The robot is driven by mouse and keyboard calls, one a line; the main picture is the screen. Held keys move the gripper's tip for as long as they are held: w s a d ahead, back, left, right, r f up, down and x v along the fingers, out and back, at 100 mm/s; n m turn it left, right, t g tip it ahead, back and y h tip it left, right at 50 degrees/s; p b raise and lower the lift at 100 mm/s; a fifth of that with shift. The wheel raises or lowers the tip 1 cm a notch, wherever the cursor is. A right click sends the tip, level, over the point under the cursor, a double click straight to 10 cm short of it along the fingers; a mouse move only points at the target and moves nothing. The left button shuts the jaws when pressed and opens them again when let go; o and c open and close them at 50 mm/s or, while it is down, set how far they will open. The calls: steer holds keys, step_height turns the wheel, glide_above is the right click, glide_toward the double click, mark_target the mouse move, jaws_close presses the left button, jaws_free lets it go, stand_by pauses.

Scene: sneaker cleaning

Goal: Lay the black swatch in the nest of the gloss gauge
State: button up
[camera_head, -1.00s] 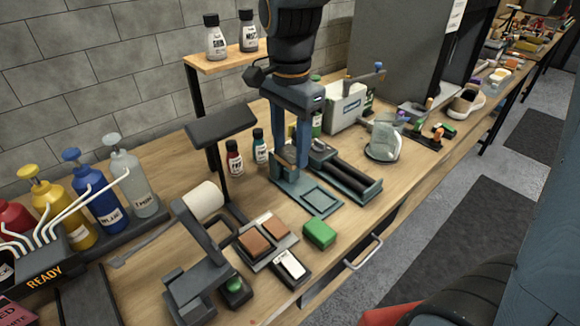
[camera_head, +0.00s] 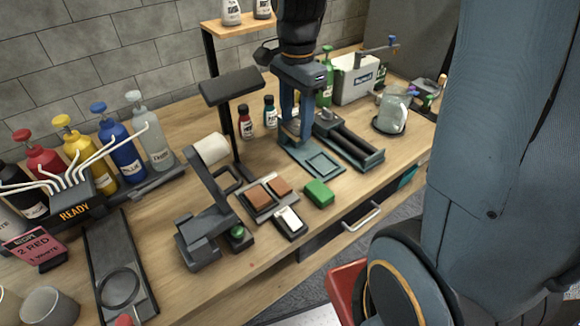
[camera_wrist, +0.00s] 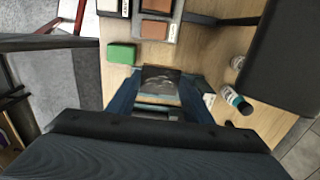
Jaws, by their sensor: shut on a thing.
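My gripper (camera_head: 297,132) points down over the bench, with its two blue fingers just behind a flat teal base with a square recess (camera_head: 322,164). That base looks like the gloss gauge's nest, but I cannot read a label on it. In the wrist view, my gripper (camera_wrist: 160,97) is shut on a dark, glossy square, the black swatch (camera_wrist: 160,80), which lies flat between the fingers. The swatch is mostly hidden by the fingers in the head view. I cannot tell whether it touches the base.
A dark roller unit (camera_head: 350,145) stands right of the base. A green block (camera_head: 319,193), a grey tray with two brown pieces (camera_head: 259,197) and a white-topped device (camera_head: 290,221) lie in front. A black lamp-like stand (camera_head: 232,88) and small bottles (camera_head: 270,112) are close left.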

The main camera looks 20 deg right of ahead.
mark_target(295, 126)
step_height(295, 126, down, 14)
steer(key=shift+p, duration=1.05)
steer(key=shift+f, duration=0.1)
steer(key=o, duration=1)
step_height(295, 126, up, 11)
steer(key=shift+w+f+b, duration=0.1)
steer(key=shift+f+b, duration=0.1)
steer(key=shift+b, duration=0.85)
steer(key=shift+r, duration=0.85)
